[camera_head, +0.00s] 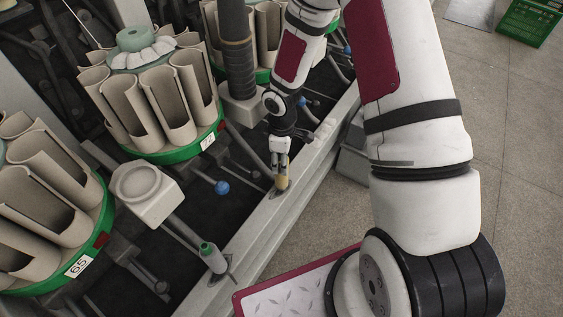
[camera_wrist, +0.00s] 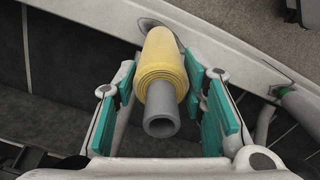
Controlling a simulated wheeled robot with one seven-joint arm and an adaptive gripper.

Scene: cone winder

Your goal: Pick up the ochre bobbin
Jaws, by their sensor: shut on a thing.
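The ochre bobbin (camera_head: 282,179) stands on the pale machine rail (camera_head: 262,208), just under my gripper (camera_head: 280,158). In the wrist view the bobbin (camera_wrist: 162,62) is a yellow-ochre winding on a grey tube, whose open end points toward the camera. My gripper (camera_wrist: 162,88) has its teal-padded fingers on either side of the bobbin, shut on it. The bobbin's far end is at a dark opening in the rail; whether it is clear of the rail I cannot tell.
Round magazines (camera_head: 155,100) of beige pockets with green rims stand to the left. A blue knob (camera_head: 222,187) is close by. The floor (camera_head: 520,150) at right is open.

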